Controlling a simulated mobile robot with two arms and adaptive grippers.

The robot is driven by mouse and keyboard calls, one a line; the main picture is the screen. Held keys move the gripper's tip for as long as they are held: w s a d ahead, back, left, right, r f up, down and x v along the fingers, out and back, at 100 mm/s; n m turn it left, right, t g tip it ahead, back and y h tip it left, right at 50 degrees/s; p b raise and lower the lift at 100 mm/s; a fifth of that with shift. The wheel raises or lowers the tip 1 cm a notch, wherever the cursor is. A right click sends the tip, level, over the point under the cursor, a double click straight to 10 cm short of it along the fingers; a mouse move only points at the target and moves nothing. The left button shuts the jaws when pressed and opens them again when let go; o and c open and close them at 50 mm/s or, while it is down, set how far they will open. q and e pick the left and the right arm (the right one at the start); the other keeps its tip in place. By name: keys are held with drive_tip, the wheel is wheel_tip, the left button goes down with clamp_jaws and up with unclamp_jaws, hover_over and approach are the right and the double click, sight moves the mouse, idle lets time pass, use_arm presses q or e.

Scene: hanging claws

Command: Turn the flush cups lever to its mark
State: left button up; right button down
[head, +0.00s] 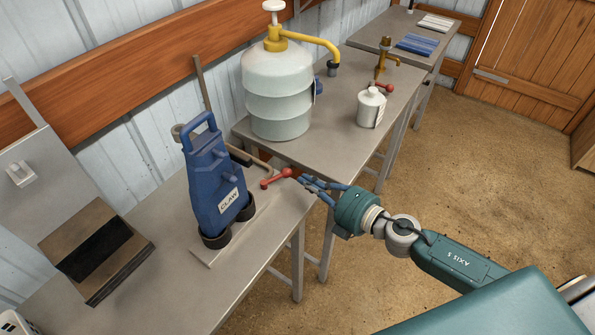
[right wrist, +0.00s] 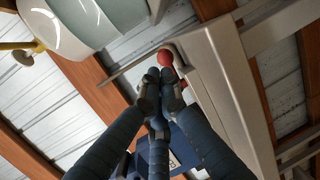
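The claw unit, a blue CLAW-labelled body (head: 215,180), stands upright with dark cups at its foot on the near metal table. A short red lever (head: 275,179) with a ball knob sits beside it, near the table's right edge. My right gripper (head: 306,181) reaches in from the right, its fingers just right of the knob. In the right wrist view the fingertips (right wrist: 160,88) are drawn together, with the red knob (right wrist: 165,57) just beyond them. I see nothing clearly held between them. The lever's mark cannot be made out. My left gripper is out of view.
A large pump jug (head: 278,90) and a white lidded pot (head: 371,107) stand on the second table, near another red lever (head: 382,87) and a brass tap (head: 381,62). A dark-padded board (head: 95,250) is at left. The floor at right is clear.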

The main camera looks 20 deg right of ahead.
sight(289, 172)
drive_tip(key=x, duration=0.4)
drive_tip(key=shift+p, duration=0.35)
drive_tip(key=w+n+g+y+b, duration=0.1)
drive_tip(key=b, duration=0.1)
drive_tip(key=w+n+g+y+b, duration=0.1)
drive_tip(key=y+b, duration=0.1)
drive_tip(key=b, duration=0.1)
drive_tip(key=shift+w+d+f+n+b, duration=0.1)
drive_tip(key=shift+w+f+n+b, duration=0.2)
drive_tip(key=shift+n, duration=0.1)
drive_tip(key=shift+w+r, duration=0.2)
drive_tip(key=shift+w, duration=0.05)
drive_tip(key=shift+w+r+p, duration=0.1)
drive_tip(key=shift+w+p, duration=0.2)
drive_tip(key=shift+s, duration=0.1)
